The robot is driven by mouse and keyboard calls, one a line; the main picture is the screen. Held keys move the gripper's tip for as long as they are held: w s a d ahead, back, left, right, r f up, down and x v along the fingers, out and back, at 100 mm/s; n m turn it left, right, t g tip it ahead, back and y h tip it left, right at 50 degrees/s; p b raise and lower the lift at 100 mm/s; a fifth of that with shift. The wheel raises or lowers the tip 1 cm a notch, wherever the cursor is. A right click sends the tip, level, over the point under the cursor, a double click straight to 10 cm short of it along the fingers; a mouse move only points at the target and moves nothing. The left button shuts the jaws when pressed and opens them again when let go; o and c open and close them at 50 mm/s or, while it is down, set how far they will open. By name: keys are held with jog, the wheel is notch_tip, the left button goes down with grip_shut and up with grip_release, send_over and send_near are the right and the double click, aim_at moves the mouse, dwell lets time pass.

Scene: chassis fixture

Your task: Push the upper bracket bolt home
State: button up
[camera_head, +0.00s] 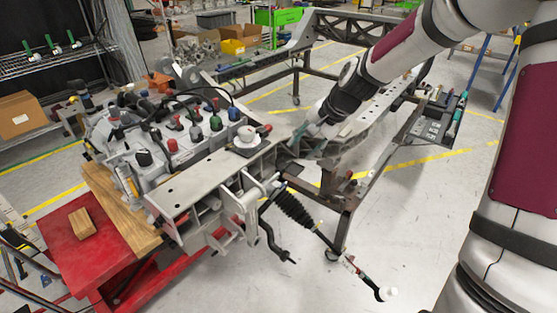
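My gripper (298,143) is at the end of my arm, low over the chassis frame (368,128), just right of the grey crossmember (190,182). Its fingers are small and partly lost against the metal behind, so I cannot tell if they are open or shut, or whether they touch anything. A light metal bracket (243,200) hangs at the crossmember's front side. The upper bracket bolt is too small or hidden to make out.
An engine with coloured caps (190,130) rests on wooden blocks on a red stand (90,255). A black-bellows steering rod (295,208) juts toward the front right. A tool tray (440,122) is right of the frame. The floor at front right is clear.

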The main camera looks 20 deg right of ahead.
aim_at(282, 170)
jog(key=x, duration=0.4)
jog(key=b+x, duration=0.1)
jog(key=x, duration=0.4)
jog(key=b+x, duration=0.1)
jog(key=x, duration=0.4)
jog(key=shift+w+d, duration=0.1)
jog(key=shift+w, duration=0.3)
jog(key=shift+r, duration=0.1)
grip_shut()
